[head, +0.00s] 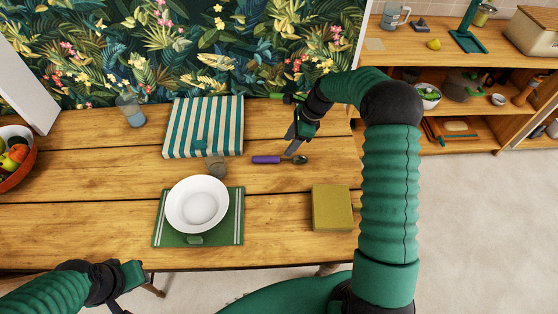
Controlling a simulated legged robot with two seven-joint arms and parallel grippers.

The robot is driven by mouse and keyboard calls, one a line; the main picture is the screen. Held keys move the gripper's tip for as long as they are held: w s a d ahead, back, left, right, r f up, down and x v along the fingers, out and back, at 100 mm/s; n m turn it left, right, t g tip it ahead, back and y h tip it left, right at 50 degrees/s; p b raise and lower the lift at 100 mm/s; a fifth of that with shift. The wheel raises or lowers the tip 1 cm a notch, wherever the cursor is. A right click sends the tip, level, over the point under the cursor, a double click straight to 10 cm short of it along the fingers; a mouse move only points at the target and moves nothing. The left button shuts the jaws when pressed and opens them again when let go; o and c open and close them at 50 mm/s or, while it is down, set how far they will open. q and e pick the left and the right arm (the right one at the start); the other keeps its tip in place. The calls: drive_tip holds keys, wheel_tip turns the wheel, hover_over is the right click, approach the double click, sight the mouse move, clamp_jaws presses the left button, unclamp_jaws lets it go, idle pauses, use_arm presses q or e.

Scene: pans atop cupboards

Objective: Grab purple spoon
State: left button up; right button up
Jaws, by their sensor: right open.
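The purple spoon (268,160) lies flat on the wooden table, its purple handle to the left and its dark bowl to the right. My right gripper (292,143) is open and empty, with its fingers just above and behind the spoon in the picture. Whether a finger touches the spoon I cannot tell. My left gripper (130,285) is at the lower left, near the table's front edge, and its jaws do not show clearly.
A white plate (197,204) rests on a green placemat (235,225). A striped cloth (203,125), a small glass (216,167), a bottle (131,110), a yellow book (332,207) and a fruit bowl (20,172) are around.

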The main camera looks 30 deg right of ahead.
sight(281, 159)
drive_tip(key=x, duration=0.3)
drive_tip(key=shift+w+f, duration=0.15)
drive_tip(key=shift+w, duration=0.05)
drive_tip(key=x, duration=0.4)
drive_tip(key=shift+s+d+f, duration=0.15)
drive_tip(key=shift+d+f, duration=0.15)
drive_tip(key=shift+f, duration=0.2)
drive_tip(key=shift+a+f, duration=0.15)
drive_tip(key=shift+f, duration=0.1)
drive_tip(key=shift+a+r, duration=0.1)
drive_tip(key=shift+a, duration=0.1)
drive_tip(key=shift+c, duration=1)
drive_tip(key=shift+d, duration=0.15)
clamp_jaws()
